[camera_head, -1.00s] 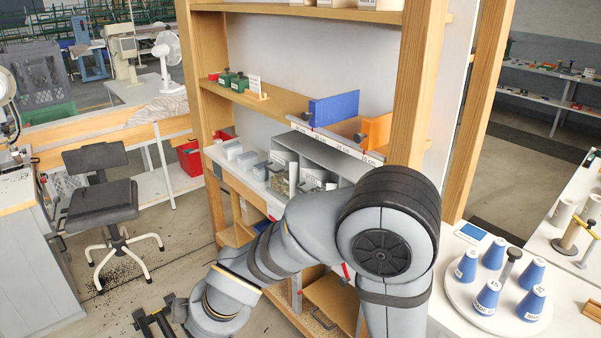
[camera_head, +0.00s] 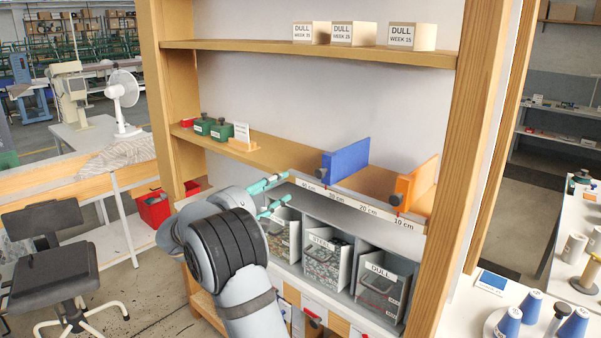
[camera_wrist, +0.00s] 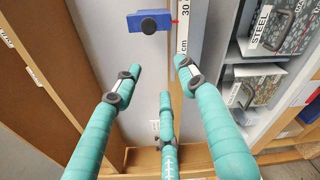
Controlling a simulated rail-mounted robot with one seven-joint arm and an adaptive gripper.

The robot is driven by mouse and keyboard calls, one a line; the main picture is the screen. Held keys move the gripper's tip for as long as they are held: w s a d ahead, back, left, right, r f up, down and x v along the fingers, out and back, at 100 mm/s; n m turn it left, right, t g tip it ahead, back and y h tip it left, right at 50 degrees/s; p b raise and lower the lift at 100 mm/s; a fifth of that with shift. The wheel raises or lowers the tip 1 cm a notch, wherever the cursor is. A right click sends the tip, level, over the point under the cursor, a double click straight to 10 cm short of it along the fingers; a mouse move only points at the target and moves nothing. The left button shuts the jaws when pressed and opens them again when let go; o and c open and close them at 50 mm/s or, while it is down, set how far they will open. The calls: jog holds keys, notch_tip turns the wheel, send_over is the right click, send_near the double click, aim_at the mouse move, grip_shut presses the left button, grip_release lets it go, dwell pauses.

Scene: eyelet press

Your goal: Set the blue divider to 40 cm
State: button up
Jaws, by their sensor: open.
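The blue divider (camera_head: 348,158) stands upright on the middle shelf, with a dark knob at its front end. In the wrist view the divider's blue block (camera_wrist: 135,22) and knob show at the top, with a red pointer beside the 30 cm label. The scale strip (camera_head: 352,203) along the shelf's front edge reads 40, 30, 20 and 10 cm from left to right. My gripper (camera_head: 280,190), with teal fingers, is at the shelf's front edge, left of the divider. In the wrist view my gripper (camera_wrist: 160,78) is open and empty, its fingertips apart from the knob.
An orange divider (camera_head: 418,186) stands right of the blue one, near 10 cm. Green boxes (camera_head: 221,131) and a small card sit at the shelf's left. Labelled bins (camera_head: 327,258) are below. The right wooden post (camera_head: 462,150) bounds the shelf.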

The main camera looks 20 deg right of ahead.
jog(key=g+h, duration=0.1)
send_near(318, 174)
jog(key=p+x, duration=0.4)
jog(key=x, duration=0.4)
jog(key=shift+s+d+r, duration=0.1)
jog(key=shift+s+r, duration=0.05)
jog(key=shift+r, duration=0.05)
jog(key=shift+w+d+f, duration=0.15)
jog(key=shift+w+d, duration=0.2)
jog(key=shift+d, duration=0.2)
jog(key=shift+c, duration=1.4)
jog(key=c, duration=0.7)
grip_shut()
